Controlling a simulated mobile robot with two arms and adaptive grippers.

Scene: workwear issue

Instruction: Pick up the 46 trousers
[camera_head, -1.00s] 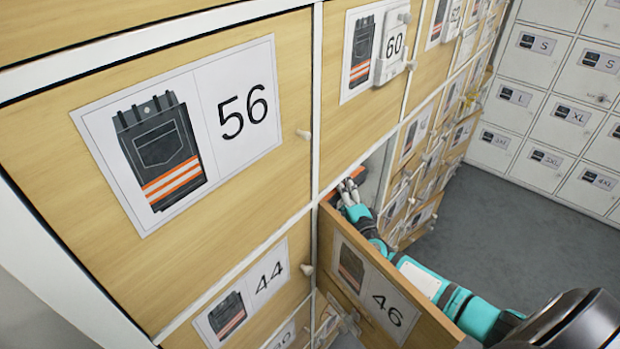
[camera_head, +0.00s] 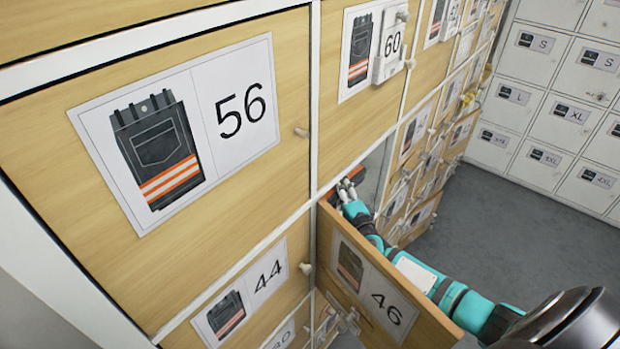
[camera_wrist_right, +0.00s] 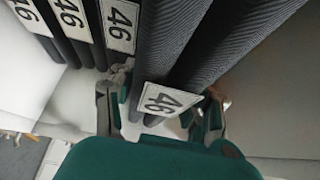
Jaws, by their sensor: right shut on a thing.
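In the right wrist view, dark grey ribbed trousers (camera_wrist_right: 172,45) with a white 46 tag (camera_wrist_right: 165,100) stand between the fingers of my right gripper (camera_wrist_right: 160,112), which is shut on them. Several more dark trousers with 46 tags (camera_wrist_right: 70,18) stand to the left. In the head view my right gripper (camera_head: 347,188) reaches over into the pulled-out drawer marked 46 (camera_head: 372,280). The trousers there are mostly hidden by the drawer front and my gripper. My left gripper does not show.
Closed wooden drawers marked 56 (camera_head: 265,165), 44 (camera_head: 290,255) and 60 (camera_head: 355,110) surround the open one. A small grey object (camera_head: 347,320) below the drawer front is unclear. White lockers (camera_head: 550,100) stand at the right, with clear grey floor (camera_head: 490,220) before them.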

